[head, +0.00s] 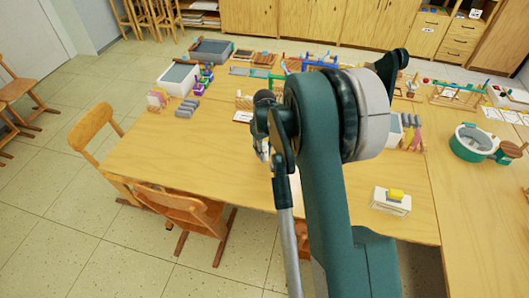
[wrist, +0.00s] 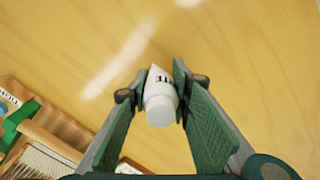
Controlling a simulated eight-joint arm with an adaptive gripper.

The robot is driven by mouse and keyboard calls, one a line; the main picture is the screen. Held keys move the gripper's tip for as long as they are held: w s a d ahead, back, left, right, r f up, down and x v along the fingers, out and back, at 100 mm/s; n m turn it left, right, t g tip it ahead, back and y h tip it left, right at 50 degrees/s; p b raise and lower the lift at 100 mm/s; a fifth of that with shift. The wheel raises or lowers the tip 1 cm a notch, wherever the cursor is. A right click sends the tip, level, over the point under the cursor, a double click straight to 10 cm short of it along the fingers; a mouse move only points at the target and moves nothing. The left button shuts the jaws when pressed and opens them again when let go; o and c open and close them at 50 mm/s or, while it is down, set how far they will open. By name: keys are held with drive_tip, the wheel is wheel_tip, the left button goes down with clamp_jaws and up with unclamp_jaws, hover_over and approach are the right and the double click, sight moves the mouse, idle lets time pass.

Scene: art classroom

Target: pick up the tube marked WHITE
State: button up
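A white tube (wrist: 160,98) with a round white cap sits between my fingertips in the wrist view. Dark letters show on its side, only partly readable, seemingly ending in "TE". My gripper (wrist: 160,88) has its two green fingers closed in against the tube's sides, with the cap end toward the camera. Bare wooden tabletop shows behind the tube; I cannot tell how high it is above it. In the head view my arm hides most of the gripper and the tube cannot be made out.
The wooden table (head: 150,150) is clear at its front left. Trays, a grey-lined white bin (head: 180,78) and wooden racks stand along the back. Chairs (head: 185,212) stand at the front.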

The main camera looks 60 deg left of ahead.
sight(265, 143)
drive_tip(key=shift+r, duration=0.15)
drive_tip(key=shift+c, duration=0.2)
wheel_tip(265, 143, up, 10)
drive_tip(key=shift+f+p, duration=0.15)
drive_tip(key=shift+p, duration=0.15)
idle(0.3)
idle(0.6)
